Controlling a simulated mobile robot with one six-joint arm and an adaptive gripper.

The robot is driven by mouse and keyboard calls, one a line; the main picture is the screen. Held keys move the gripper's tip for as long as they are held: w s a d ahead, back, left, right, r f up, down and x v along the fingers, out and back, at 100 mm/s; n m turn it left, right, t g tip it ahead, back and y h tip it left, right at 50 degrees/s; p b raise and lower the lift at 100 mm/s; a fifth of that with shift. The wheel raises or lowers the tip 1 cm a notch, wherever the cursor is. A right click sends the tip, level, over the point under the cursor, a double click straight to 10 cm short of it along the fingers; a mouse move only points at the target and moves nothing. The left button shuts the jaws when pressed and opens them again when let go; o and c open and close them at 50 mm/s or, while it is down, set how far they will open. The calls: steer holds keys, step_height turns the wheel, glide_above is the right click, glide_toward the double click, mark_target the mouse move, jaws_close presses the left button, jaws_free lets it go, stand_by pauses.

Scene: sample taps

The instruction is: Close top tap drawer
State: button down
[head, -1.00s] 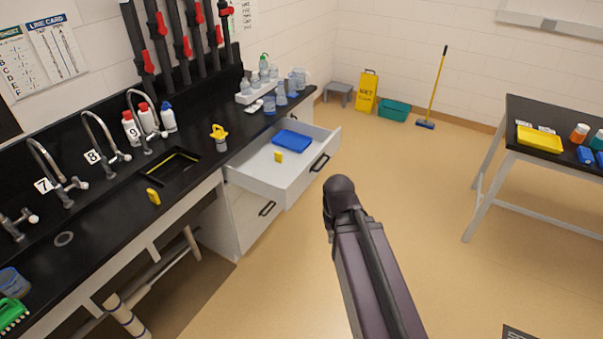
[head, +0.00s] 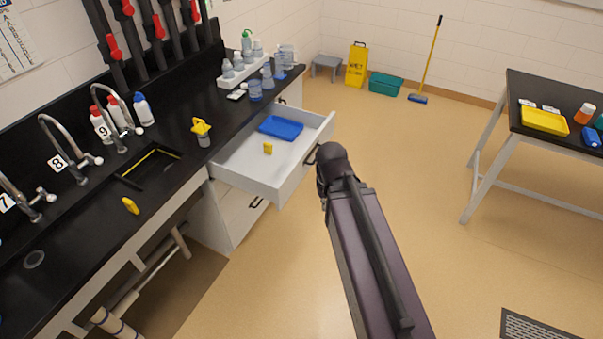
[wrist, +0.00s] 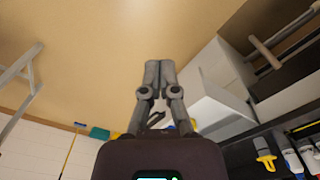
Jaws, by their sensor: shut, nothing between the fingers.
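The white top drawer (head: 232,178) is pulled open under the black counter. It holds a blue tray (head: 281,127) and a small yellow item (head: 268,148). Its dark handle (head: 312,153) is on the front panel, partly hidden by my arm in the head view. In the wrist view my gripper (wrist: 158,64) is shut and empty, with the fingertips together. The open drawer (wrist: 222,110) shows to the right of the fingers there. In the head view my arm stands in front of the drawer's right end, and the fingers are hidden. I cannot tell whether anything touches.
The black counter (head: 75,240) runs along the left with taps, bottles and a yellow-topped bottle (head: 202,132). A lower drawer (head: 238,218) is shut. A black-topped table (head: 560,160) stands at right. The floor between is clear.

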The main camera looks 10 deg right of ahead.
steer(key=shift+d+f, duration=0.1)
steer(key=w+f+m+t+y+b, duration=0.35)
steer(key=w+f+y+b, duration=0.55)
steer(key=w+f+b, duration=1.15)
steer(key=w+d+f+m+t+y+b, duration=0.1)
steer(key=d+b, duration=0.4)
steer(key=b, duration=0.6)
steer(key=w+d+f+m+t+y+b, duration=0.2)
steer(key=w+d+t+b, duration=0.4)
steer(key=b, duration=0.5)
steer(key=m+y, duration=0.1)
steer(key=y, duration=0.1)
steer(key=shift+f+y, duration=0.15)
steer(key=shift+y, duration=0.15)
steer(key=shift+a, duration=0.1)
